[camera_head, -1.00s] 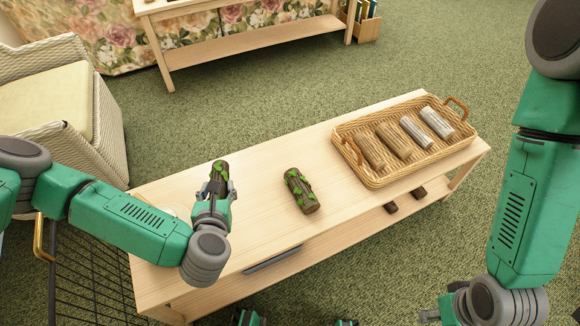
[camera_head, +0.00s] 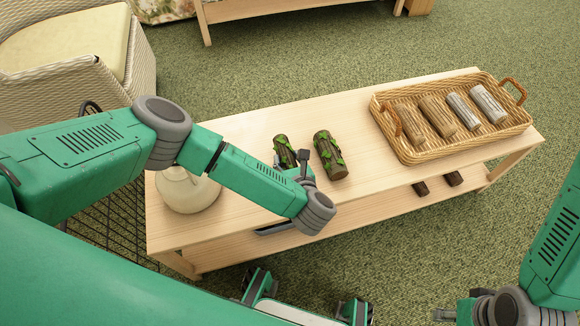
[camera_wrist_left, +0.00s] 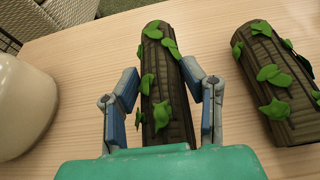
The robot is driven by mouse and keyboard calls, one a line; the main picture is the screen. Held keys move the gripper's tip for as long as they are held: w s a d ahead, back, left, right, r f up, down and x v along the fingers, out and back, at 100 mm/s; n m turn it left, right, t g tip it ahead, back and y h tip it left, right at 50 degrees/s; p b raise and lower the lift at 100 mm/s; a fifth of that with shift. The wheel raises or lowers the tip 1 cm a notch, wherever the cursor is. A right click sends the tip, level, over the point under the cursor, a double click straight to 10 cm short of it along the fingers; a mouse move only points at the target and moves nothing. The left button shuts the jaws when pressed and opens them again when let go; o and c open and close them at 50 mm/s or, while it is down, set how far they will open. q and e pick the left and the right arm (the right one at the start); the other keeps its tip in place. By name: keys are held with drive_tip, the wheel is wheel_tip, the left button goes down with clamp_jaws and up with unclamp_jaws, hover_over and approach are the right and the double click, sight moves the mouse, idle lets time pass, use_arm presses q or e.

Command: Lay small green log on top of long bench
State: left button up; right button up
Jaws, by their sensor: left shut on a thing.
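The small green log (camera_head: 284,149), dark bark with green leaves, is at the long bench's top, left of a thicker leafy log (camera_head: 330,155). My left gripper (camera_head: 292,160) is shut on the small log. In the left wrist view the small log (camera_wrist_left: 163,95) lies between the two fingers, with the thicker log (camera_wrist_left: 278,85) apart to its right. I cannot tell whether the held log touches the bench. The long bench (camera_head: 365,130) is pale wood. My right gripper (camera_head: 447,314) is low at the right, clear of the bench; its jaws are unclear.
A wicker tray (camera_head: 408,153) with several brown and grey logs stands on the bench's right part. A cream pot (camera_head: 186,192), partly behind my arm, stands at its left end. A lower shelf (camera_head: 400,198) holds dark pieces. A wicker armchair (camera_head: 75,90) is at the left.

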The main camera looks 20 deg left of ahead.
use_arm(q)
wheel_tip(320, 180, down, 4)
drive_tip(key=shift+r+b, duration=0.1)
drive_tip(key=shift+b, duration=0.7)
drive_tip(key=shift+r, duration=0.1)
drive_tip(key=o, duration=1.2)
drive_tip(key=shift+o, duration=0.2)
drive_tip(key=p+v, duration=0.5)
drive_tip(key=v, duration=0.6)
drive_tip(key=shift+r, duration=0.2)
drive_tip(key=shift+s+d+p, duration=0.25)
drive_tip(key=shift+s+p, duration=0.2)
drive_tip(key=shift+p, duration=0.05)
